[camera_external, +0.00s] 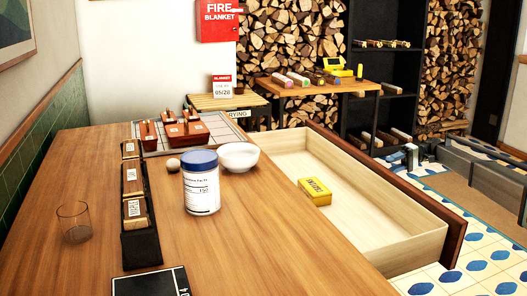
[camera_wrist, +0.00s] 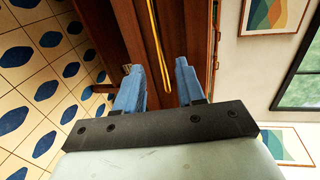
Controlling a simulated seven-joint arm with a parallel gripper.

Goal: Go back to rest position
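My gripper (camera_wrist: 156,68) shows in the wrist view with two blue fingers spread apart. Nothing is held between them. Beyond the fingers is reddish-brown wooden furniture with a long brass-coloured bar (camera_wrist: 158,45); I cannot tell how far away it is. I cannot make out my gripper in the external view. There, a wooden drawer (camera_external: 433,243) stands pulled out at the right of the table. A yellow box (camera_external: 315,191) lies inside it, apart from the drawer's walls.
The wooden table (camera_external: 250,250) holds a blue-lidded jar (camera_external: 201,185), a white bowl (camera_external: 238,157), a glass (camera_external: 73,222), a black tray of blocks (camera_external: 141,247) and a dark flat panel (camera_external: 150,283). Blue-patterned tile floor (camera_wrist: 30,90) lies left in the wrist view.

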